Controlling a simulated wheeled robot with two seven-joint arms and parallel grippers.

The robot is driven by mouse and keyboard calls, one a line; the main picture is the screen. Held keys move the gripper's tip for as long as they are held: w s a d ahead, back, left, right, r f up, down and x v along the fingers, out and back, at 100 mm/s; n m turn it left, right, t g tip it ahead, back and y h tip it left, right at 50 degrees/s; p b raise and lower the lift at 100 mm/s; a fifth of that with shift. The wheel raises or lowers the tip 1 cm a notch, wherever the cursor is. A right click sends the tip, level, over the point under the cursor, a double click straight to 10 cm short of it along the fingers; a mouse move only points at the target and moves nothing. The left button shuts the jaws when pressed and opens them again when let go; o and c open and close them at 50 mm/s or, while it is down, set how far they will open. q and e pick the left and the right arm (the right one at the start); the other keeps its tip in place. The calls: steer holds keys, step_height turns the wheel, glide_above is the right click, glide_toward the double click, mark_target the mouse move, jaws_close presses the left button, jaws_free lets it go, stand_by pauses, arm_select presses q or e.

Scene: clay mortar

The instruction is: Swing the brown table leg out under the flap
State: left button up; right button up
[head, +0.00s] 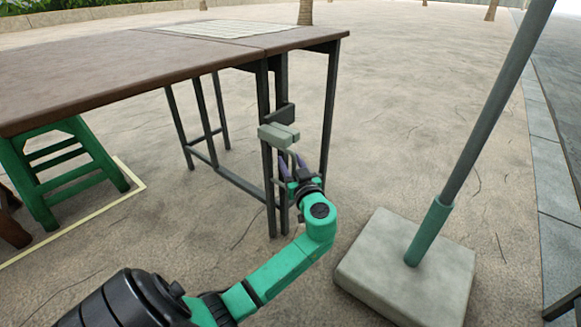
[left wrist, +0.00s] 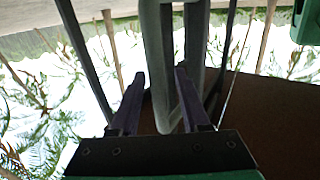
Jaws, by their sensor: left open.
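The table (head: 110,75) has a brown top with a narrow flap (head: 310,38) at its right end. Dark legs stand under that end; the leg (head: 281,95) near my left gripper looks dark grey rather than brown. My left gripper (head: 291,170) is open at the handle. In the left wrist view, its purple fingers (left wrist: 160,100) stand apart on either side of the grey handle (left wrist: 168,70). I cannot tell whether they touch it.
A green stool (head: 65,170) stands under the table at left. A pole (head: 470,150) on a square concrete base (head: 410,270) stands right of my left arm. A pale mat (head: 220,28) lies on the tabletop. The paved ground between the table and the pole is clear.

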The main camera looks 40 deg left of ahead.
arm_select(q)
steer(key=shift+w+a, duration=0.1)
steer(key=shift+a, duration=0.05)
jaws_close()
stand_by(1.4)
